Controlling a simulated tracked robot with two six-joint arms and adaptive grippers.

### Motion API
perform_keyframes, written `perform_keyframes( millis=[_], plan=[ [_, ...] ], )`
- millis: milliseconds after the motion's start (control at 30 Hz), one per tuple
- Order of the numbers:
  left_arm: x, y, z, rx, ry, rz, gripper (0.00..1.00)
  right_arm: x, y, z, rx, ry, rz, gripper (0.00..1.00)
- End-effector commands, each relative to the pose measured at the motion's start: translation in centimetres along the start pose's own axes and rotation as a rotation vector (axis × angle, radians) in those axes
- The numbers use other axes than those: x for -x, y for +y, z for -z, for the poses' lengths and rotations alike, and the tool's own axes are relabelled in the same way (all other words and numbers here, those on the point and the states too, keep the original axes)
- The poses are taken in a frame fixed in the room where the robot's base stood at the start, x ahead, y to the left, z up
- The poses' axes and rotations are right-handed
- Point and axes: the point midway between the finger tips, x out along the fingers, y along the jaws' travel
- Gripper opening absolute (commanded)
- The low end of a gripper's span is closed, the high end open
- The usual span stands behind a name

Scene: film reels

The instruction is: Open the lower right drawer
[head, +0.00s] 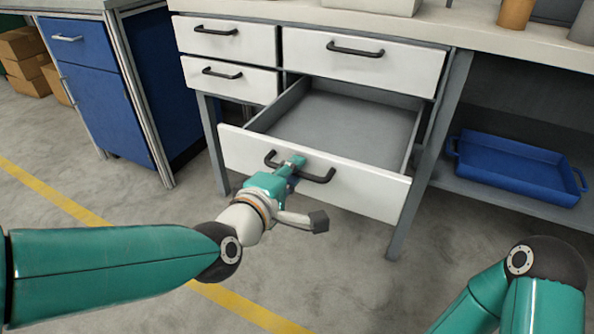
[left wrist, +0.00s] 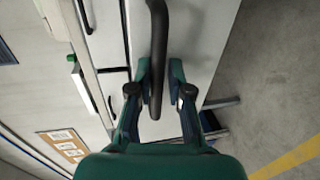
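The lower right drawer (head: 315,176) has a white front and a black bar handle (head: 318,178). It is pulled far out of the bench, and its grey inside is bare. My left gripper (head: 292,163) is at this handle. In the left wrist view the black handle (left wrist: 157,50) runs between the two fingers of my left gripper (left wrist: 160,75). The fingers stand apart on either side of it, with a narrow gap showing on the right side. My right gripper is out of view; only part of my right arm shows at the lower right.
The upper right drawer (head: 362,62) and two left drawers (head: 228,82) are closed. A blue tray (head: 515,168) sits on the shelf to the right. A blue cabinet (head: 85,95) stands at the left. The floor in front is clear.

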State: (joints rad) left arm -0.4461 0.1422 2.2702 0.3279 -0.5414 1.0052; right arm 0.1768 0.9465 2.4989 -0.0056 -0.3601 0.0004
Motion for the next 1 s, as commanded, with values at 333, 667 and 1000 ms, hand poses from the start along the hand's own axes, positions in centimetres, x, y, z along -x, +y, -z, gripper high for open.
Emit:
perform_keyframes(
  millis=[333, 667, 1000],
  plan=[
    [-0.1, 0.1, -0.4, -0.006, -0.010, -0.001, 0.37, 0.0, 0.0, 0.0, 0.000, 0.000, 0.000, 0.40],
    [2.8, 0.2, -0.5, -0.006, -0.012, -0.004, 0.37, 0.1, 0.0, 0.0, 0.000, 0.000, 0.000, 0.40],
    [9.2, 0.1, -0.4, -0.004, -0.012, -0.005, 0.37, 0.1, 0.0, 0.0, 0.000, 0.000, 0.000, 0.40]
  ],
)
